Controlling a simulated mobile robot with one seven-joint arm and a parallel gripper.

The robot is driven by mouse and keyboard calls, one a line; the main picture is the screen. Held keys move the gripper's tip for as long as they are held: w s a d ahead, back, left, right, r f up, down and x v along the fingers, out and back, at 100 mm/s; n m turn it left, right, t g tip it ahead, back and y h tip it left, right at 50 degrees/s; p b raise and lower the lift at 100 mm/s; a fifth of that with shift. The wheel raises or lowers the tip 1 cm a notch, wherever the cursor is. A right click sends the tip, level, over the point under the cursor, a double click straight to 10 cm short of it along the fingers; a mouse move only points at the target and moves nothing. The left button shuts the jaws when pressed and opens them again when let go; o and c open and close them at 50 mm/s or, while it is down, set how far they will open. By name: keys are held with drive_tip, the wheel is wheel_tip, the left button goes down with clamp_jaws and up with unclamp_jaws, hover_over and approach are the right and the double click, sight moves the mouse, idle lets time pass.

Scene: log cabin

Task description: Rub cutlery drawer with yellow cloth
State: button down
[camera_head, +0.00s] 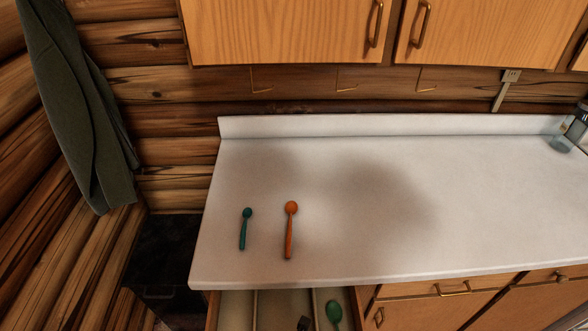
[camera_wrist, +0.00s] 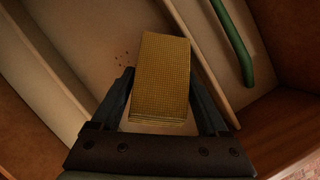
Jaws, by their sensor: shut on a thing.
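The cutlery drawer (camera_head: 277,303) is pulled open below the counter's front edge, with dividers splitting it into compartments. In the wrist view my gripper (camera_wrist: 160,85) is shut on the yellow cloth (camera_wrist: 162,55), a folded block between its fingers. The cloth is over one drawer compartment (camera_wrist: 100,30), between two dividers; I cannot tell whether it touches the floor. Small dark specks (camera_wrist: 122,60) lie on that floor, left of the cloth. A green spoon (camera_head: 334,312) lies in the right compartment; its handle (camera_wrist: 232,42) shows in the wrist view.
A teal spoon (camera_head: 245,229) and an orange spoon (camera_head: 290,230) lie on the white counter (camera_head: 480,220) above the drawer. A glass container (camera_head: 571,130) stands at its far right. A dark green towel (camera_head: 75,110) hangs at left. The counter's middle is clear.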

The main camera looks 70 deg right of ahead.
drive_tip(key=shift+s+f, duration=0.1)
drive_tip(key=shift+s, duration=0.6)
drive_tip(key=shift+r+p, duration=0.2)
drive_tip(key=shift+p, duration=0.1)
wheel_tip(320, 180, up, 5)
drive_tip(key=p, duration=0.5)
drive_tip(key=shift+d+r, duration=0.1)
drive_tip(key=shift+w+r+p, duration=0.1)
drive_tip(key=shift+r+p, duration=0.2)
drive_tip(key=shift+w, duration=0.1)
wheel_tip(320, 180, up, 3)
drive_tip(key=p, duration=0.3)
drive_tip(key=shift+w, duration=0.1)
